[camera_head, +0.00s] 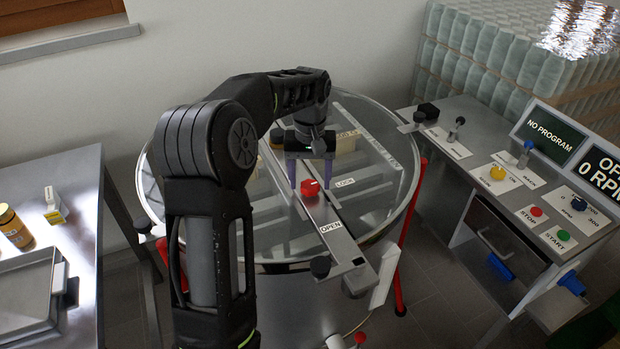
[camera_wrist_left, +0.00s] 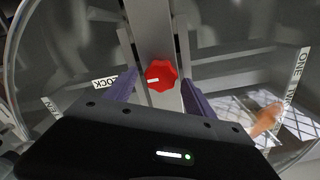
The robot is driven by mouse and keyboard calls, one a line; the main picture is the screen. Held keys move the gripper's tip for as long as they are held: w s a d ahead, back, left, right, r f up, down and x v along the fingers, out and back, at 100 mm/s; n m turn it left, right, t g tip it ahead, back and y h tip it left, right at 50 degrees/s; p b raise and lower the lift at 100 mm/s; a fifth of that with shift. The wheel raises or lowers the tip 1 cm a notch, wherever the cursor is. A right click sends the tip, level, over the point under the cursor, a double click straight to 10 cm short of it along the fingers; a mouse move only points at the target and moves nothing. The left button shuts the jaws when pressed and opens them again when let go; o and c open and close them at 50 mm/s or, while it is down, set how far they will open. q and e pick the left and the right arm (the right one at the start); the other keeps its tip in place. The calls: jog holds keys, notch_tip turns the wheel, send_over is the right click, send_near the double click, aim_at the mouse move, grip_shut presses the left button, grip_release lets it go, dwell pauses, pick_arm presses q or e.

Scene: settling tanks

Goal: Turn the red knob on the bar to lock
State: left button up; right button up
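The red knob (camera_head: 309,188) sits on the grey bar (camera_head: 345,247) that crosses the round clear lid of the tank. LOCK (camera_head: 345,182) and OPEN (camera_head: 331,226) labels lie beside and on the bar. My left gripper (camera_head: 311,187) reaches down over the knob, its two purple fingers spread to either side. In the left wrist view the red knob (camera_wrist_left: 160,75) lies between and just beyond the open fingers (camera_wrist_left: 157,88), with gaps showing. A small white mark shows on the knob's left part. The right gripper is in neither view.
A control desk (camera_head: 470,125) with knobs, START and STOP buttons and two screens stands at right. The screens read NO PROGRAM and 0 RPM. A metal table (camera_head: 85,195) with a bottle (camera_head: 14,228) and tray is at left. A red post (camera_head: 411,215) stands beside the tank.

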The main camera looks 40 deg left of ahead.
aim_at(310, 183)
pick_arm(q)
jog(key=shift+r, duration=0.1)
notch_tip(310, 183, up, 8)
jog(key=shift+f, duration=0.15)
dwell(0.4)
jog(key=shift+f, duration=0.1)
dwell(0.4)
